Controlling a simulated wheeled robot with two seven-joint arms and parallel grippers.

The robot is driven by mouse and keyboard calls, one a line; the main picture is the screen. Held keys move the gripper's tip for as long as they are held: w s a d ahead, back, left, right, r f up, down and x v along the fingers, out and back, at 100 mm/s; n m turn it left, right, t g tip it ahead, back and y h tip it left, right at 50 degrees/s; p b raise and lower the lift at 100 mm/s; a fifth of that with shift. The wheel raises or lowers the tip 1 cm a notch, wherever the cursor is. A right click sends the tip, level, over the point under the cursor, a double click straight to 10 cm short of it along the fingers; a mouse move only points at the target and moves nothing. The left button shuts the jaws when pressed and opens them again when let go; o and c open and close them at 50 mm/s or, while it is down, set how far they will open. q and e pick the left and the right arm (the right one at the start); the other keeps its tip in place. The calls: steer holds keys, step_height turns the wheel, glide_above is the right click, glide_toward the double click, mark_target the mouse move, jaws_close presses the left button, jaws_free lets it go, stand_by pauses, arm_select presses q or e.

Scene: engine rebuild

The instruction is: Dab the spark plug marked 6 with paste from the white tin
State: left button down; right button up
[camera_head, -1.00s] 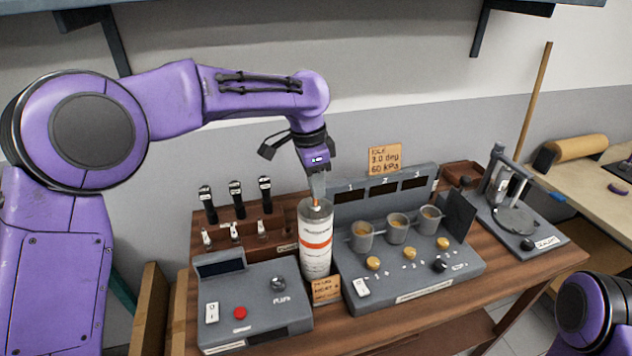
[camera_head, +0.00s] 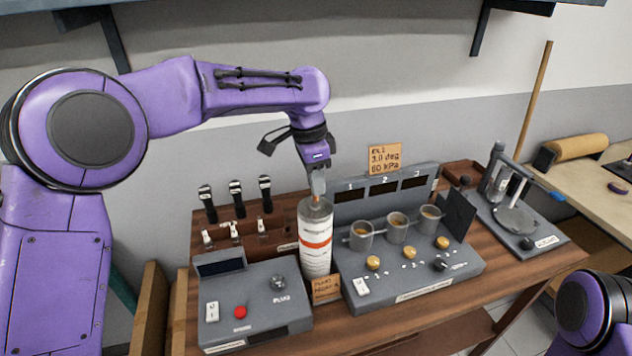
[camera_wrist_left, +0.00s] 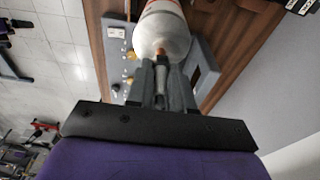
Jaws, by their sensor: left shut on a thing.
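My left gripper (camera_head: 317,185) points down over a tall white cylinder (camera_head: 316,258) with an orange band and grey top. It is shut on a small pale piece with a copper-coloured end (camera_head: 315,201), right at the cylinder's top. In the left wrist view the fingers (camera_wrist_left: 163,78) close on this piece in front of the grey cylinder top (camera_wrist_left: 163,38). I cannot tell whether the piece touches the cylinder. Small white-ended pieces (camera_head: 234,231) stand in a wooden rack (camera_head: 256,246) at the left. I cannot read a number 6 on any plug, nor pick out the white tin for certain.
A grey switch box (camera_head: 258,305) stands left of the cylinder. A grey panel (camera_head: 425,280) with several cups and knobs stands to its right. A small card (camera_head: 325,290) leans by the cylinder's foot. A grey stand (camera_head: 515,215) is farther right. The bench's front strip is clear.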

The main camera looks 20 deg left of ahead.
arm_select(q)
steer(key=shift+r, duration=3.1)
steer(key=shift+f, duration=0.1)
